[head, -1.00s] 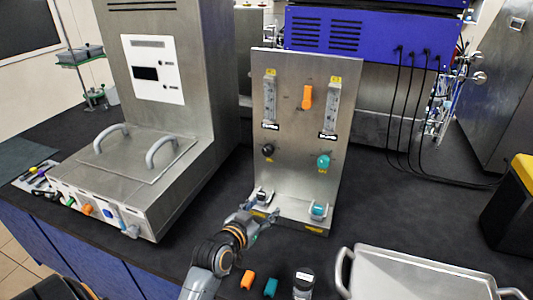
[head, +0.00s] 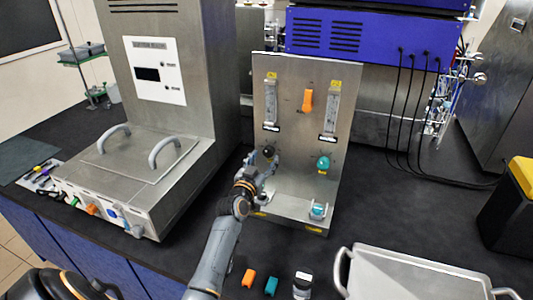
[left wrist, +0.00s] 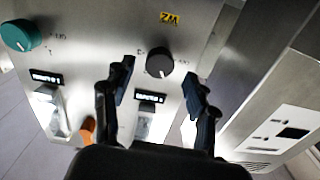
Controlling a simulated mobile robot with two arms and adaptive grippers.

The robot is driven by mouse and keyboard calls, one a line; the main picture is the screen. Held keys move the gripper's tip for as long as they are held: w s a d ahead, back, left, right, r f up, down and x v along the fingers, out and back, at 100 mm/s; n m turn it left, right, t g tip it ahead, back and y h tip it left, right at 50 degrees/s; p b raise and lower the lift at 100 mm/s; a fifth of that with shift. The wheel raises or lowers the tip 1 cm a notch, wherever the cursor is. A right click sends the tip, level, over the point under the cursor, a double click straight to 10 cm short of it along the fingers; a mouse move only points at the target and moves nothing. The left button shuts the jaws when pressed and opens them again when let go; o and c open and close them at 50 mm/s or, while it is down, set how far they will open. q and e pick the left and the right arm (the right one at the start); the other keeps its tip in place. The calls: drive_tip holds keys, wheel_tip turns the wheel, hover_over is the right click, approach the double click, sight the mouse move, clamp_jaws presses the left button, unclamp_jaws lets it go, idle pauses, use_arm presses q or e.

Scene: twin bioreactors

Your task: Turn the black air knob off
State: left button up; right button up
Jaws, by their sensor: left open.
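The black air knob (head: 268,151) sits on the left side of the upright steel panel (head: 297,190), below the left flow tube. In the left wrist view the black knob (left wrist: 159,62) is round with a pale pointer mark. My left gripper (head: 264,162) is just in front of the panel at the knob. In the left wrist view its two fingers (left wrist: 160,80) are open, one on each side of the knob, with gaps to it. I cannot tell how deep the fingertips reach. My right gripper is not in view.
A teal knob (head: 323,163) is on the panel's right side, and an orange handle (head: 307,100) is higher up. A steel unit (head: 150,165) with two handles stands left. A steel tray (head: 415,275), small orange and teal pieces and a jar (head: 302,285) are in front.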

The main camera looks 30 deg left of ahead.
sight(269, 152)
use_arm(q)
drive_tip(key=shift+x, duration=1.45)
drive_tip(key=c, duration=1.2)
